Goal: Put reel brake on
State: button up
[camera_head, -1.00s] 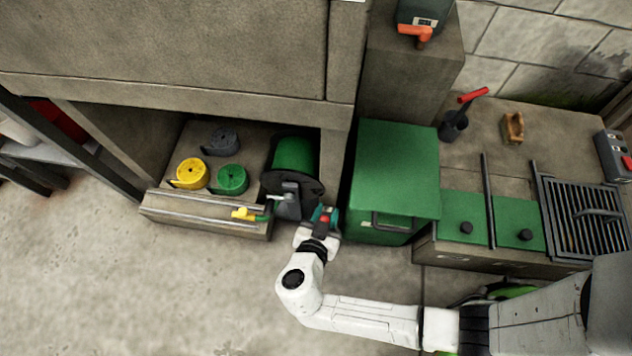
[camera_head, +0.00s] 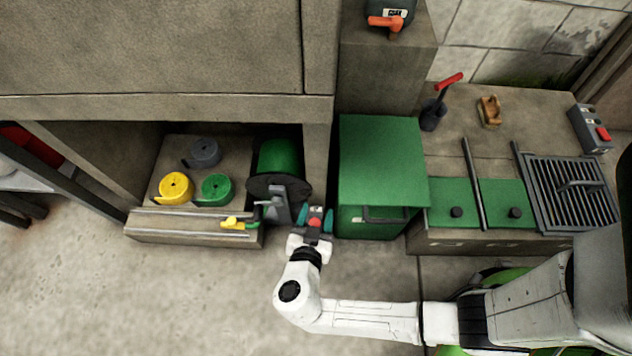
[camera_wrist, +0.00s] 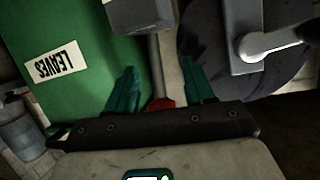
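The hose reel has a green drum (camera_head: 280,158) and a dark round flange (camera_head: 262,186), with a grey bracket (camera_head: 281,207) in front. In the wrist view the flange (camera_wrist: 205,50) and a grey crank arm with a pale handle (camera_wrist: 270,45) show at upper right. A thin grey rod (camera_wrist: 154,65) runs down from a grey block to a red tip (camera_wrist: 160,104). My gripper (camera_head: 315,216) is just right of the bracket. Its teal fingers are apart, with the red tip between them in the wrist view (camera_wrist: 163,88). I cannot tell whether they touch it.
A green bin (camera_head: 380,160) labelled LEAVES stands close right of my gripper. Yellow (camera_head: 175,187), green (camera_head: 216,188) and grey (camera_head: 204,152) coils lie left of the reel. A yellow nozzle (camera_head: 234,223) is at the ledge's front. The floor in front is clear.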

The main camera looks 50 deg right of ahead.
jog(key=shift+a+r, duration=0.1)
jog(key=p+v, duration=0.3)
jog(key=v, duration=0.7)
jog(key=shift+s+a, duration=0.15)
jog(key=shift+a, duration=0.1)
jog(key=shift+r, duration=0.1)
